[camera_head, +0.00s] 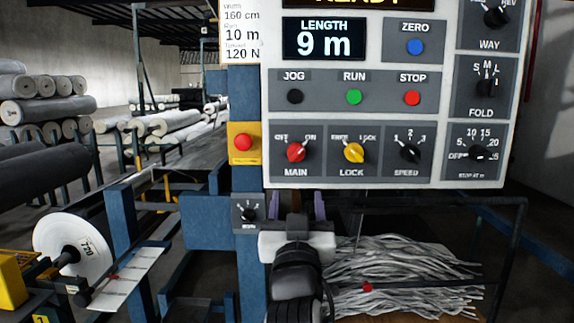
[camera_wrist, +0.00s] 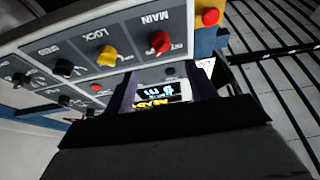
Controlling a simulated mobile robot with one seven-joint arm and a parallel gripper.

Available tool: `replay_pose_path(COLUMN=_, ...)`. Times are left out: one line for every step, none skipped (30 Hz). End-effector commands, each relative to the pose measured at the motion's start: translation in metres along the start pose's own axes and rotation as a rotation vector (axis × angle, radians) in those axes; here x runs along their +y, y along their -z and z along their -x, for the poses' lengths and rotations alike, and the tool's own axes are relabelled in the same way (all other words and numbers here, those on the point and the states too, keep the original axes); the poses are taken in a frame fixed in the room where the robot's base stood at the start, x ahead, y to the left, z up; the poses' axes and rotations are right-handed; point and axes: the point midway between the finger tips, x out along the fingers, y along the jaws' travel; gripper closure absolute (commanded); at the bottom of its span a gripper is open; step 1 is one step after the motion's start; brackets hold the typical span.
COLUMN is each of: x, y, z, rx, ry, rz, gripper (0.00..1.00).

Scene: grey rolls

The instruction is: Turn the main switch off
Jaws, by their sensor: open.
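The main switch (camera_head: 296,152) is a red round knob on the grey control panel, with OFF at its upper left and ON at its upper right. Its pointer appears turned toward ON. It also shows in the wrist view (camera_wrist: 160,42), where the panel appears upside down. My gripper (camera_head: 302,206) is below the panel's lower edge, under the main switch and slightly right of it, apart from the knob. In the wrist view its two dark fingers (camera_wrist: 165,88) stand apart with nothing held between them. My wrist hides part of what lies behind.
The yellow lock knob (camera_head: 354,152) and black speed knob (camera_head: 410,152) sit right of the main switch. A red button on a yellow plate (camera_head: 243,143) is left of it. A small black knob (camera_head: 249,214) is below left. Shredded strips (camera_head: 400,270) lie behind my arm.

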Motion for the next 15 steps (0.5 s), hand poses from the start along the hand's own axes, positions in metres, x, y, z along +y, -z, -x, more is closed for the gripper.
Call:
replay_pose_path(x=0.0, y=0.002, z=-0.009, rx=-0.001, ry=0.0, rz=0.002, gripper=0.44)
replay_pose_path(x=0.0, y=0.002, z=-0.014, rx=-0.001, ry=0.0, rz=0.003, gripper=0.44)
replay_pose_path(x=-0.001, y=0.003, z=-0.022, rx=0.0, ry=0.001, rz=0.004, gripper=0.44)
replay_pose_path(x=-0.001, y=0.003, z=-0.028, rx=-0.001, ry=0.001, rz=0.003, gripper=0.44)
replay_pose_path(x=-0.001, y=0.003, z=-0.035, rx=-0.001, ry=0.001, rz=0.003, gripper=0.44)
replay_pose_path(x=-0.001, y=0.003, z=-0.044, rx=0.0, ry=0.002, rz=0.004, gripper=0.44)
replay_pose_path(x=-0.001, y=0.003, z=-0.051, rx=-0.001, ry=0.001, rz=0.004, gripper=0.44)
replay_pose_path(x=-0.001, y=0.004, z=-0.057, rx=0.0, ry=0.002, rz=0.004, gripper=0.44)
replay_pose_path(x=-0.001, y=0.004, z=-0.066, rx=0.0, ry=0.002, rz=0.003, gripper=0.44)
replay_pose_path(x=-0.001, y=0.003, z=-0.072, rx=0.0, ry=0.002, rz=0.003, gripper=0.44)
replay_pose_path(x=-0.001, y=0.003, z=-0.079, rx=0.001, ry=0.003, rz=0.004, gripper=0.44)
replay_pose_path(x=-0.002, y=0.003, z=-0.086, rx=0.0, ry=0.003, rz=0.003, gripper=0.44)
replay_pose_path(x=-0.001, y=0.003, z=-0.092, rx=0.0, ry=0.002, rz=0.003, gripper=0.44)
replay_pose_path(x=-0.001, y=0.003, z=-0.097, rx=0.001, ry=0.003, rz=0.003, gripper=0.44)
replay_pose_path(x=-0.001, y=0.003, z=-0.103, rx=0.001, ry=0.002, rz=0.004, gripper=0.44)
